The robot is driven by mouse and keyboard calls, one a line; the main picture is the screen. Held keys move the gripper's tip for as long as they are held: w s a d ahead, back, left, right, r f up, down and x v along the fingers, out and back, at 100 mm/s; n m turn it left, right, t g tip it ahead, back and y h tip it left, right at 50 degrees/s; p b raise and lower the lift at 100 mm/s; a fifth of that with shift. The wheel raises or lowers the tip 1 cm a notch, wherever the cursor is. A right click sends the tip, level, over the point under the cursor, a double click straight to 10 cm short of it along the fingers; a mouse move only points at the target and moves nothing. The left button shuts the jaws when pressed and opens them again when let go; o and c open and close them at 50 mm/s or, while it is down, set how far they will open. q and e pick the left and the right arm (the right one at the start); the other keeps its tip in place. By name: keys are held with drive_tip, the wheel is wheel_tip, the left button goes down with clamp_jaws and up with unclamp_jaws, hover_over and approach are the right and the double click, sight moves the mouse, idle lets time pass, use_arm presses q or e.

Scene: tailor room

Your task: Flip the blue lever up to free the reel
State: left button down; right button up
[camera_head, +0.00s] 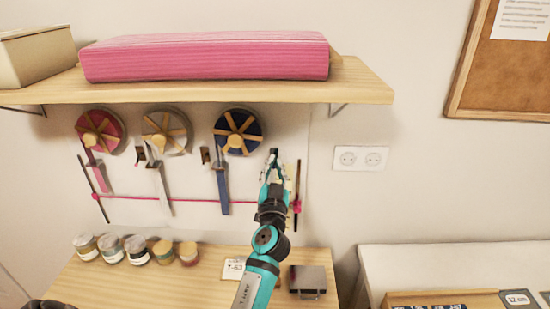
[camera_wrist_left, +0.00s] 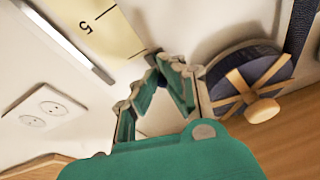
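The dark blue reel (camera_head: 238,131) with wooden spokes hangs on the wall panel under the shelf, at the right of three reels. It also shows in the left wrist view (camera_wrist_left: 247,66), right of the fingers. My left gripper (camera_head: 273,160) is raised just right of this reel, close to the panel. In the left wrist view my left gripper (camera_wrist_left: 163,68) has its fingertips close together at a small dark part by the wall. I cannot tell whether this part is the blue lever or whether the fingers grip it. The lever is not clearly visible.
A pink reel (camera_head: 99,131) and a grey reel (camera_head: 178,142) hang to the left. The shelf (camera_head: 354,82) with pink fabric (camera_head: 205,56) juts out above. Jars (camera_head: 111,249) and a grey box (camera_head: 308,281) stand on the table below. A wall socket (camera_head: 360,158) is at the right.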

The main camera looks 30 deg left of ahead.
use_arm(q)
drive_tip(key=shift+s+r+g+h+p, duration=0.1)
drive_tip(key=shift+r+g+h+p, duration=0.3)
drive_tip(key=shift+r+g+p, duration=0.45)
drive_tip(key=shift+f+g+h+p, duration=0.1)
drive_tip(key=shift+g+h+p, duration=0.35)
drive_tip(key=shift+p, duration=0.15)
drive_tip(key=shift+r+g+h+p, duration=0.45)
drive_tip(key=shift+g+h, duration=0.2)
drive_tip(key=shift+g, duration=0.35)
drive_tip(key=shift+a+r+g+h, duration=0.1)
drive_tip(key=shift+g+h, duration=0.25)
drive_tip(key=shift+g, duration=0.2)
drive_tip(key=shift+a+r+g+h, duration=0.1)
drive_tip(key=shift+g+h, duration=0.25)
drive_tip(key=shift+g, duration=0.2)
use_arm(e)
drive_tip(key=shift+d+r, duration=0.15)
drive_tip(key=shift+r, duration=1.2)
drive_tip(key=shift+d+r, duration=0.15)
drive_tip(key=shift+r, duration=1.15)
use_arm(q)
drive_tip(key=c, duration=1.4)
unclamp_jaws()
drive_tip(key=shift+w+d, duration=0.15)
drive_tip(key=shift+w, duration=0.15)
drive_tip(key=shift+r, duration=0.1)
use_arm(e)
drive_tip(key=shift+a, duration=0.1)
